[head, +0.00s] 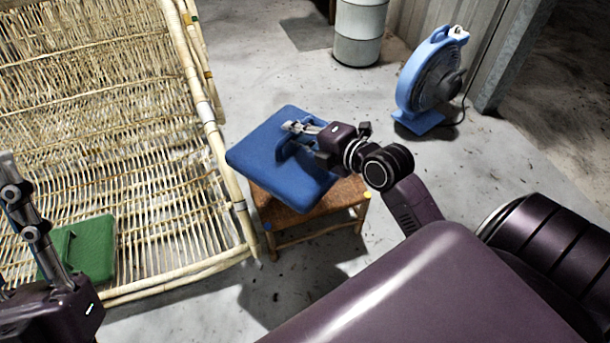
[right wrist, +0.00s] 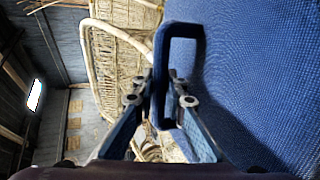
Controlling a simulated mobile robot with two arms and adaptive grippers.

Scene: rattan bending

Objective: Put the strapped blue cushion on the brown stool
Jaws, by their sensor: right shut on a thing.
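The blue cushion (head: 265,158) is tilted in the head view, over the brown stool (head: 335,198) and covering much of its woven seat. I cannot tell whether they touch. My right gripper (head: 293,130) is shut on the cushion's strap. In the right wrist view, the strap (right wrist: 160,75) is a blue loop between the fingertips (right wrist: 160,97), with the cushion's face (right wrist: 255,70) to the right. My left gripper (head: 25,215) is at the left edge, away from the cushion; its fingertips are not clear.
A large rattan frame (head: 120,100) fills the left, with its pale rim close beside the stool. A green cushion (head: 95,250) with a strap lies on it. A blue fan (head: 425,90) and a pale drum (head: 360,35) stand behind. Open concrete floor lies right of the stool.

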